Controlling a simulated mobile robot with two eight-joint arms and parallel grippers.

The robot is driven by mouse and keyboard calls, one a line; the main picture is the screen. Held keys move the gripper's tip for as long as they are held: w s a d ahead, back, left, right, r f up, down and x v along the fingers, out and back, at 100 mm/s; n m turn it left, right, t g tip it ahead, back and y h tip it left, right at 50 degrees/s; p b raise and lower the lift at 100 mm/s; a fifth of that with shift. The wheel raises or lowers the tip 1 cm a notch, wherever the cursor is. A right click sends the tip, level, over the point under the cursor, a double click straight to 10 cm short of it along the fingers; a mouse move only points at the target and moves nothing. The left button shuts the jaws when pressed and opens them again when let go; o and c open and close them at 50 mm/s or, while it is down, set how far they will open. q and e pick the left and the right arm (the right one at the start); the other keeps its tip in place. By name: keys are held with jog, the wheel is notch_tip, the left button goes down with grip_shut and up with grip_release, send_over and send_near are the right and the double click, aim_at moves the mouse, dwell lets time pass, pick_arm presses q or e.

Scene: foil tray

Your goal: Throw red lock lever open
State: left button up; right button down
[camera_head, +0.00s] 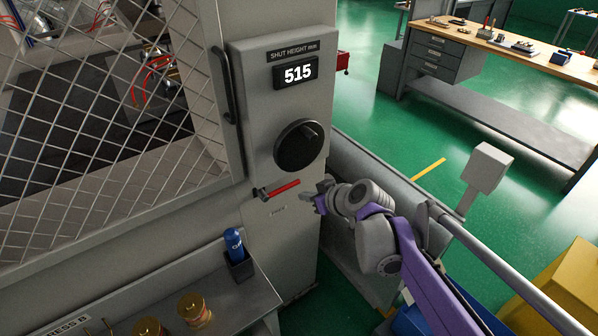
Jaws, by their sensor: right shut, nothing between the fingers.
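The red lock lever (284,187) is on the front of the grey machine panel, below the round black knob (299,146). It lies nearly level, its dark pivot end at the left and its red handle reaching right and slightly up. My right gripper (311,197) is shut and empty just right of the lever's free end and a little lower. A small gap shows between them in the picture; depth is hard to judge. My left gripper is out of view.
A display (296,73) reading 515 sits above the knob. A mesh guard door (100,130) with a black handle is at the left. A shelf (240,297) below holds brass-coloured cans and a blue bottle (234,243) in a holder. A grey rail (500,265) runs at the right.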

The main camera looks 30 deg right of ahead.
aim_at(296, 184)
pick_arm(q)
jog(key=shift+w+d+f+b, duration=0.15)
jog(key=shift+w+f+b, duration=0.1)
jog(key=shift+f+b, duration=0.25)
pick_arm(e)
jog(key=shift+t, duration=0.3)
jog(key=w+f, duration=0.1)
jog(key=w, duration=0.2)
jog(key=w+d+f, duration=0.1)
jog(key=w+f, duration=0.1)
jog(key=w, duration=0.1)
jog(key=w+d+f, duration=0.1)
jog(key=w, duration=0.3)
jog(key=shift+d+f, duration=0.15)
jog(key=shift+f, duration=0.2)
